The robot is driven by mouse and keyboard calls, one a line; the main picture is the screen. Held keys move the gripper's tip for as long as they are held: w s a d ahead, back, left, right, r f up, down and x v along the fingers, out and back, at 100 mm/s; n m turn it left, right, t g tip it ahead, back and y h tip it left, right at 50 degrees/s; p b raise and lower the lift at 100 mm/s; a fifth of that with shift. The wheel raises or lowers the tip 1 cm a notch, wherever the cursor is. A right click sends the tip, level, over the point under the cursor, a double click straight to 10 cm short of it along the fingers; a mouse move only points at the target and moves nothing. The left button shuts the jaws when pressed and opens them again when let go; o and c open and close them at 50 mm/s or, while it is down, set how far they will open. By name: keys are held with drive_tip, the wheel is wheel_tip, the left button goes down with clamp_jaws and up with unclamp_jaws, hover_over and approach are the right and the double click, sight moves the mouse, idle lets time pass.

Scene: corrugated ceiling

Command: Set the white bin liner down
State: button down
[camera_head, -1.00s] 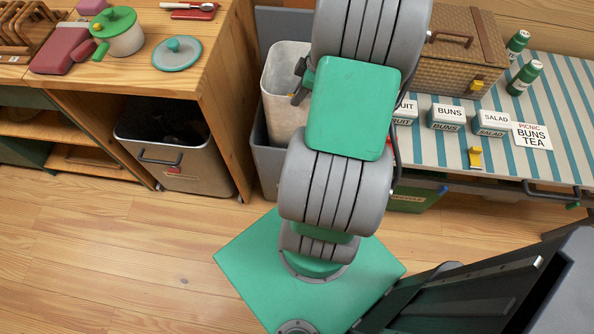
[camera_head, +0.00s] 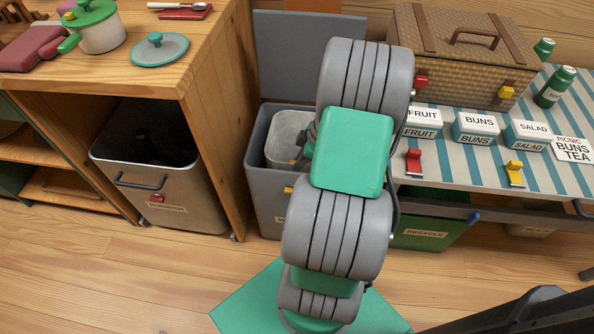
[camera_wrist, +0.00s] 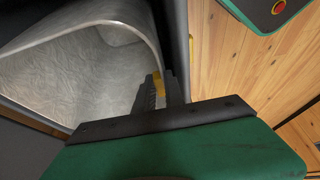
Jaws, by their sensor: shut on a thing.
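The white bin liner (camera_head: 289,133) is an open-topped, pale, wrinkled tub. In the head view it sits largely down inside a grey bin (camera_head: 262,190), its rim near the bin's rim. In the wrist view the liner (camera_wrist: 85,85) fills the left side, with its curved rim running up to my gripper (camera_wrist: 160,90). My gripper is shut on the liner's right-hand wall. In the head view my arm hides most of the gripper and the liner's right side. Whether the liner touches the bin's floor is hidden.
The grey bin's raised lid (camera_head: 300,60) stands behind it. A wooden counter (camera_head: 215,100) is close on the left, with another open bin (camera_head: 165,190) beneath. A striped table (camera_head: 450,172) with a wicker basket (camera_head: 455,75) is on the right, above a green recycle bin (camera_head: 425,233).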

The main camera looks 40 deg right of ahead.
drive_tip(key=shift+f, duration=1.2)
drive_tip(key=c, duration=1.7)
unclamp_jaws()
drive_tip(key=shift+r, duration=0.1)
